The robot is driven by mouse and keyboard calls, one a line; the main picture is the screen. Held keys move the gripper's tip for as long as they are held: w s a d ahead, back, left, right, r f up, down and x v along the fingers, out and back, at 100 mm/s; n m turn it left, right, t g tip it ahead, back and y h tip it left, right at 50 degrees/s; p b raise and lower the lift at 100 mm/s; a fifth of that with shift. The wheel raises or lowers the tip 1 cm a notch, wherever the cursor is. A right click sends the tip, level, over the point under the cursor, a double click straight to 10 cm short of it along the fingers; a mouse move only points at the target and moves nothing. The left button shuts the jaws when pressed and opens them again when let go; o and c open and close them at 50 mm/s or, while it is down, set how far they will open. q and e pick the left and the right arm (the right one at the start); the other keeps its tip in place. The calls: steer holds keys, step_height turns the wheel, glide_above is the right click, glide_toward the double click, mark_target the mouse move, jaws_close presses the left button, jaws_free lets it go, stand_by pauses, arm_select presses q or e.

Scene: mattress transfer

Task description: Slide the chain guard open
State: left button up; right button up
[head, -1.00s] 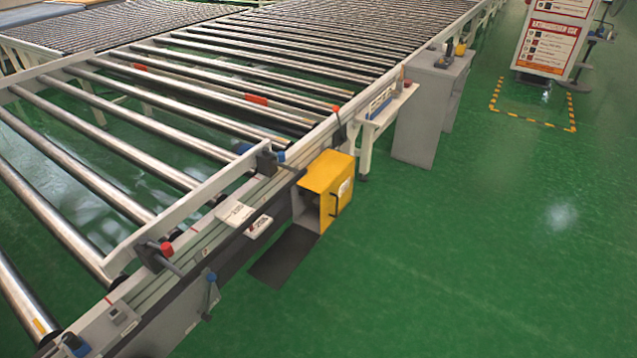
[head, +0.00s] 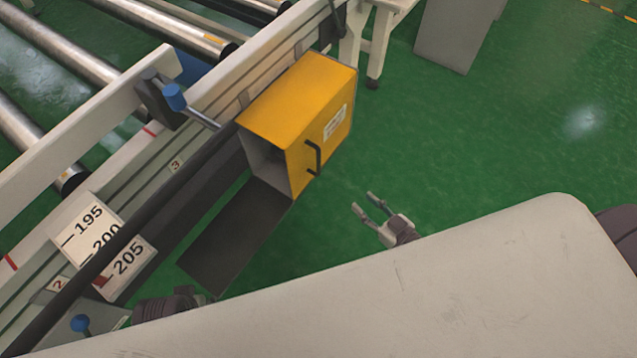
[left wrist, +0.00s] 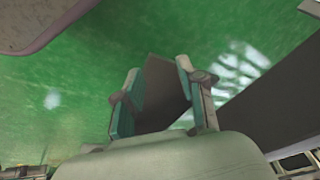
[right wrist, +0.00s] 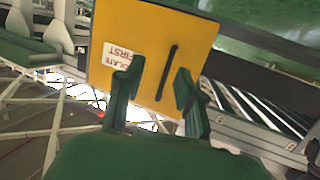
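The chain guard is a yellow box (head: 300,100) with a black handle (head: 318,158) and a white label, mounted on the side of the conveyor rail. Its left end shows a grey opening. My right gripper (head: 368,208) is open and empty, apart from the guard, to the right of and below its handle. In the right wrist view, the guard's yellow face (right wrist: 150,40) and upright black handle (right wrist: 167,72) show beyond the open fingers (right wrist: 158,75). My left gripper (left wrist: 158,70) is open and empty in the left wrist view; in the head view its fingers cannot be made out.
A dark flat plate (head: 235,235) extends below the guard. The conveyor rail (head: 130,190) carries a clamp with a blue knob (head: 173,96) and a scale sign (head: 98,240). A grey cabinet (head: 455,35) stands at the back. Green floor (head: 480,130) is clear at right.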

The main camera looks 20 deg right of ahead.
mark_target(318, 173)
arm_select(q)
steer(key=b+v, duration=0.4)
steer(key=v, duration=0.2)
steer(key=shift+r+t, duration=0.3)
arm_select(e)
steer(key=shift+w+a+r+n+t+y, duration=0.2)
steer(key=shift+w+a+r+y, duration=0.35)
steer(key=shift+w+a, duration=1.3)
steer(key=shift+w+a+r+n+t+y, duration=0.25)
steer(key=shift+w+a+r, duration=0.6)
steer(key=shift+w, duration=1.75)
steer(key=shift+w+a+r+n+t+y, duration=0.15)
steer(key=shift+w+a+r+y, duration=0.35)
steer(key=shift+w+a, duration=1.4)
arm_select(q)
steer(key=shift+w, duration=0.15)
arm_select(e)
steer(key=shift+w+d, duration=0.35)
steer(key=shift+d, duration=0.05)
jaws_close()
